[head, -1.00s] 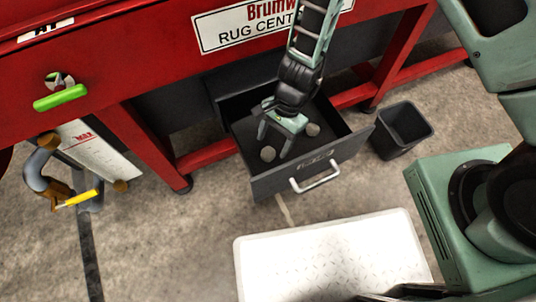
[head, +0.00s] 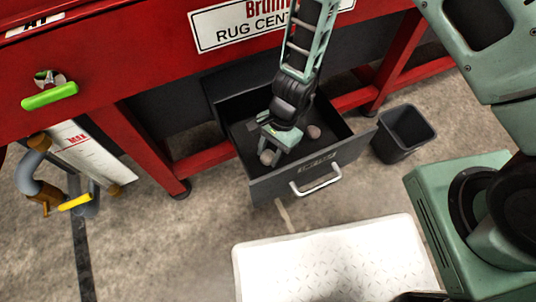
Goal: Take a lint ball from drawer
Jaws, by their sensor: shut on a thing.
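The dark grey drawer (head: 278,187) is pulled out below the red machine, its silver handle facing the front. My gripper (head: 270,158) reaches down inside it and is shut on a greyish-brown lint ball (head: 266,157) at the left front of the drawer. The fingers partly hide that ball. A second lint ball (head: 313,131) lies on the drawer floor, right of my gripper and apart from it.
A black bin (head: 404,132) stands on the floor right of the drawer. A white textured platform (head: 335,255) lies in front. The red machine frame (head: 150,150) stands left of the drawer. A green-handled tool (head: 50,96) is on the machine's front.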

